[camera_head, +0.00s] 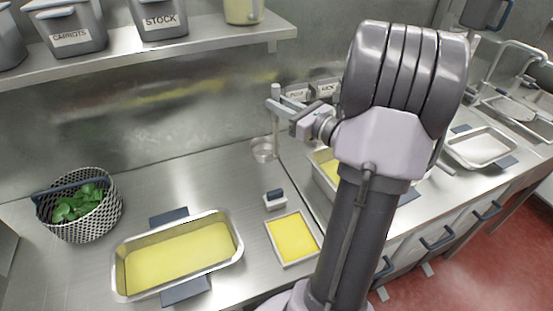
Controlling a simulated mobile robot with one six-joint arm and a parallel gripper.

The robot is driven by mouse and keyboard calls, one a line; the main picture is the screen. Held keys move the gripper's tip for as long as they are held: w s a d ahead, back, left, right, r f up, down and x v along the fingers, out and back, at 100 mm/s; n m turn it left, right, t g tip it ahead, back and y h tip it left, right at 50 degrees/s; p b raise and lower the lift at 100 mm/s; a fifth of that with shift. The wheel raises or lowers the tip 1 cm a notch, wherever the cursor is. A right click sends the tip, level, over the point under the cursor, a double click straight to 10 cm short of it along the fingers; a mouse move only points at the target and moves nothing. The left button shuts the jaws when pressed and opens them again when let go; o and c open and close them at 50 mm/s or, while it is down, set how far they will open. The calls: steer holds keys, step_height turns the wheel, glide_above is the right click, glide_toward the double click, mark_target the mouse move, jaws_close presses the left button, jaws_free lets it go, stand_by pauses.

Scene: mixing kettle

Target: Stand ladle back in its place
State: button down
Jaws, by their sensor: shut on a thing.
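My gripper (285,111) reaches left from my wrist at the centre of the view, above the back of the steel counter. It is shut on the upper part of the ladle (276,133), a thin grey upright handle. The handle's lower end comes down beside a small round metallic cup shape (262,150) near the back wall. I cannot tell whether this cup is the ladle's bowl or a separate holder, nor whether it touches the counter. My arm hides much of the counter to the right.
A long pan of yellow liquid (180,254), a small yellow-filled tray (292,238) and a small white block with a dark top (275,199) stand in front. A basket of leaves (80,206) stands left. A shelf (150,58) with bins overhangs the back. Sinks lie right.

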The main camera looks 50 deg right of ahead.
mark_target(276, 133)
steer(key=f+b, duration=0.1)
steer(key=f, duration=0.2)
steer(key=f+b, duration=0.1)
steer(key=f, duration=0.2)
steer(key=f+b, duration=0.1)
steer(key=f, duration=0.2)
steer(key=shift+s+a+f+b, duration=0.1)
steer(key=shift+a+f+b, duration=0.1)
steer(key=shift+a+b, duration=0.15)
steer(key=c, duration=1.3)
jaws_free()
